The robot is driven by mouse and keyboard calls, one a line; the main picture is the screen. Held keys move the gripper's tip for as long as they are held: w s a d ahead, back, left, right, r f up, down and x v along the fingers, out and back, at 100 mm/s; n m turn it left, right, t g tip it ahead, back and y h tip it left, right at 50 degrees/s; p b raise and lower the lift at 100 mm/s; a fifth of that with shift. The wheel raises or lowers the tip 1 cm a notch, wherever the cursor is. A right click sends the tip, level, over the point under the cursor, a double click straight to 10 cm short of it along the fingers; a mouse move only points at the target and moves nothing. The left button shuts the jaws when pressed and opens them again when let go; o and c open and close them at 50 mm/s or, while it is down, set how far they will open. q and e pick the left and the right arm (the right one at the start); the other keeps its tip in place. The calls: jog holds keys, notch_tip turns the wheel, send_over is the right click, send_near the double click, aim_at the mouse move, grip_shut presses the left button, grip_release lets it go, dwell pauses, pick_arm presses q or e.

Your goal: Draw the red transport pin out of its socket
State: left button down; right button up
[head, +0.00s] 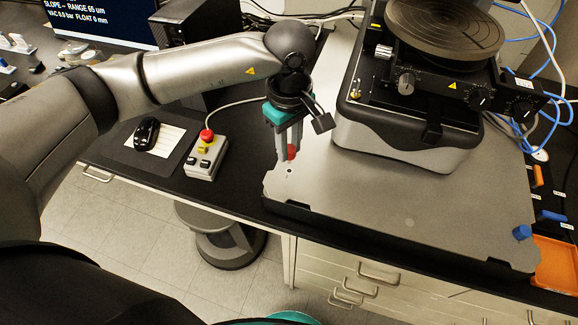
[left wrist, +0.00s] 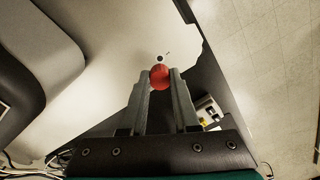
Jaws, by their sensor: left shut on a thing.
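The red transport pin (head: 291,152) is held between the fingertips of my left gripper (head: 288,153), at the left corner of the grey base plate (head: 410,205). In the left wrist view the round red head of the pin (left wrist: 160,76) sits between the two fingers, which are shut on it. A small dark hole (left wrist: 159,58) shows in the plate just beyond the pin, and in the head view it lies just below the fingertips (head: 289,171). The pin's lower end is hidden, so I cannot tell whether it touches the plate. My right gripper is not in view.
The profiler body with its round stage (head: 443,30) stands right of my left gripper. A control box with a red button (head: 206,155) and a mouse (head: 146,133) lie to the left. A blue knob (head: 521,232) and an orange tray (head: 556,262) are at the right.

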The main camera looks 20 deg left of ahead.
aim_at(289, 148)
pick_arm(q)
jog(key=shift+r+p, duration=1.3)
jog(key=shift+r, duration=1.25)
jog(key=shift+f, duration=0.1)
